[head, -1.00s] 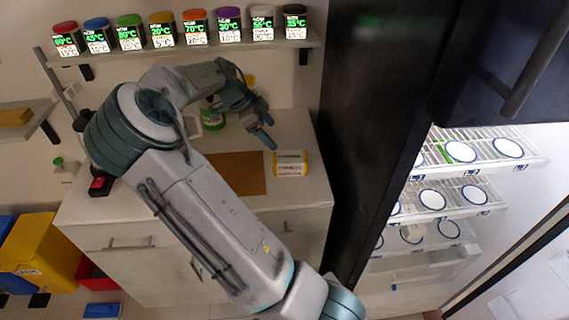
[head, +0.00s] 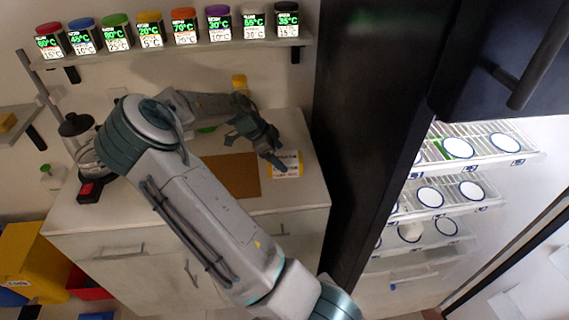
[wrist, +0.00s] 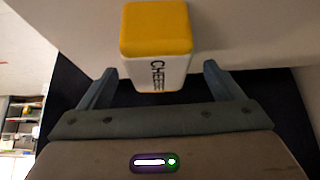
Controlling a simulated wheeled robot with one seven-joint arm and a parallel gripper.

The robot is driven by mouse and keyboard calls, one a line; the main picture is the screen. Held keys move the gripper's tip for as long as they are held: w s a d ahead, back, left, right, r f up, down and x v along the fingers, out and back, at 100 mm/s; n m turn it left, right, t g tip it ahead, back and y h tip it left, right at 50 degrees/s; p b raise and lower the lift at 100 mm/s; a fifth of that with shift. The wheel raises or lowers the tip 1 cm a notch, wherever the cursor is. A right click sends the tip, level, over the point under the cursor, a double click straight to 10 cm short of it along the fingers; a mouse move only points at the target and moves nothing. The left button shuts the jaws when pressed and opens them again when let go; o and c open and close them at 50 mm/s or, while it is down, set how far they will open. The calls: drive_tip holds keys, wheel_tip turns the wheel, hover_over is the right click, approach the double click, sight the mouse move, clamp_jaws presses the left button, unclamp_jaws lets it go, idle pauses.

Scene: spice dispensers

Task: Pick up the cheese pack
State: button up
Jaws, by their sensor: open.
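The cheese pack (head: 292,158) is a white and yellow block on the right end of the counter, partly covered by my gripper in the head view. In the wrist view the cheese pack (wrist: 157,32) shows a yellow top and a white side marked "CHEESE". My gripper (head: 268,153) is beside it, with its fingers reaching over it. In the wrist view my gripper (wrist: 159,76) is open, with one finger on each side of the pack's near end. Gaps show on both sides, and the pack is not gripped.
A brown board (head: 232,176) lies on the counter (head: 310,195) left of the pack. A shelf (head: 180,55) of spice dispensers runs above. A tall black fridge side (head: 350,110) stands close on the right, with lit racks (head: 450,185) beyond it. A yellow-lidded item (head: 239,82) is behind my gripper.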

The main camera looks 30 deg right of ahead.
sight(284, 157)
drive_tip(key=x, duration=0.2)
drive_tip(key=p+x, duration=0.1)
drive_tip(key=x, duration=0.1)
drive_tip(key=shift+s+d+r, duration=0.2)
drive_tip(key=shift+s+r, duration=0.1)
drive_tip(key=shift+d+f, duration=0.1)
drive_tip(key=shift+f, duration=0.25)
drive_tip(key=shift+c, duration=0.4)
drive_tip(key=c, duration=1.2)
drive_tip(key=shift+r, duration=0.1)
